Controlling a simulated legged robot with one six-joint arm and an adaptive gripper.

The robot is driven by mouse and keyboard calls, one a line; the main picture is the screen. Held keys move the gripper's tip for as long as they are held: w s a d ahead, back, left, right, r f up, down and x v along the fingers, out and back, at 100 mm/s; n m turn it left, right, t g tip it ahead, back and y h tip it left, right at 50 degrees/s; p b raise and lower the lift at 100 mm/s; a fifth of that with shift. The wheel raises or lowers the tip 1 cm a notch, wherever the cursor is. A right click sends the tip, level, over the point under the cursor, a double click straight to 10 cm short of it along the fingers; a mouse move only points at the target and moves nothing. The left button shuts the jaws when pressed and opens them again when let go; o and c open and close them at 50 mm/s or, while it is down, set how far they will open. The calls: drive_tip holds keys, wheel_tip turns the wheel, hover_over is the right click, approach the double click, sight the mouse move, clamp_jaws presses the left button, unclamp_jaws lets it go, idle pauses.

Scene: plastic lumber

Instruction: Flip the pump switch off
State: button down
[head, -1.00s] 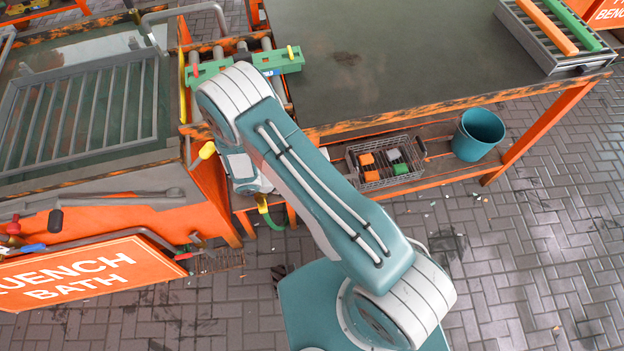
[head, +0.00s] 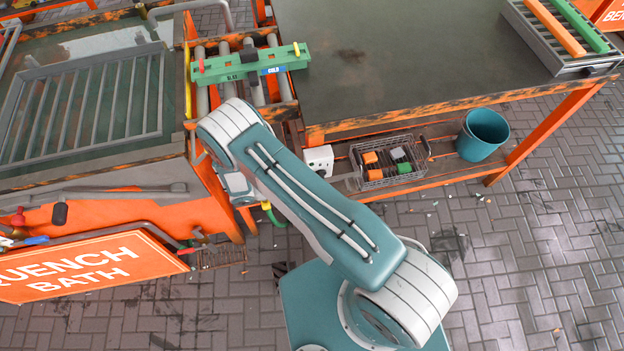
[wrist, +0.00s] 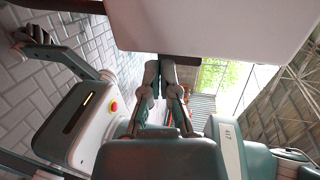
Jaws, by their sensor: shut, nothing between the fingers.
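My gripper (wrist: 166,70) shows in the wrist view with its two fingers close together and nothing between them. Its tips are close to a dark strip (wrist: 190,60) under a large pale surface (wrist: 215,25); I cannot tell whether they touch. In the head view my gripper is hidden behind my arm. A small white box (head: 319,161) with dark marks on its face sits under the table's front edge, right of my arm. It may carry the pump switch, but no switch lever can be made out. The quench bath (head: 90,165) stands at the left.
A green bar (head: 240,68) lies across rollers beyond my arm. A wire basket (head: 375,176) with several coloured blocks and a teal bucket (head: 482,135) stand on the lower shelf. The orange quench bath sign (head: 90,265) is at front left. The table top (head: 400,55) is largely clear.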

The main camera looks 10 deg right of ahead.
drive_tip(key=v, duration=1)
drive_tip(key=shift+a, duration=0.45)
